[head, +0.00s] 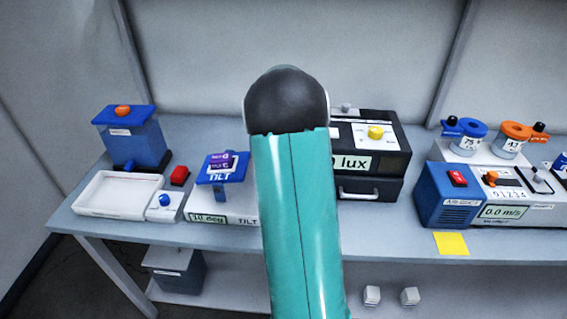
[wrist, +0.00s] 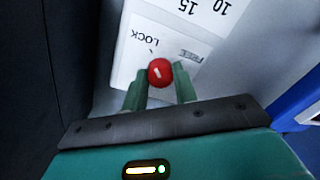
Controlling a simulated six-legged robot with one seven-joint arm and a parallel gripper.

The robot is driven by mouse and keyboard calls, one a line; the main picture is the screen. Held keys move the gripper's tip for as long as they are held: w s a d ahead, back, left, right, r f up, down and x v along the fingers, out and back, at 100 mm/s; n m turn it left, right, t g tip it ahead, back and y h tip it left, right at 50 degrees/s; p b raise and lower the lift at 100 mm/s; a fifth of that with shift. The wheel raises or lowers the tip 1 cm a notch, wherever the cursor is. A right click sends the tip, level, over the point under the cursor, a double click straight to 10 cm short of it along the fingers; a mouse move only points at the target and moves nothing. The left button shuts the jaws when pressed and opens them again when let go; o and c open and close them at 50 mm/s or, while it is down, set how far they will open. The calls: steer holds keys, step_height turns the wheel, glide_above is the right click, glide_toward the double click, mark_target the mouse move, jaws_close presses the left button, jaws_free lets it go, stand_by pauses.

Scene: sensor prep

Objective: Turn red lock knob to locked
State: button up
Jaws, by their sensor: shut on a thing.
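My gripper (wrist: 161,70) is shut on the knob, one green finger on either side. In the head view my teal arm hides the gripper and the knob.
In the head view, the tilt device (head: 222,168) stands left of my arm and the black lux box (head: 372,160) right of it. A blue blower (head: 446,198) is farther right. A white tray (head: 113,195) sits at left. A blue edge (wrist: 296,105) is at right in the wrist view.

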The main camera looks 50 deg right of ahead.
steer(key=o, duration=1)
steer(key=r, duration=1.3)
steer(key=shift+s+d+r, duration=0.1)
steer(key=shift+d+r, duration=0.15)
steer(key=shift+r, duration=0.1)
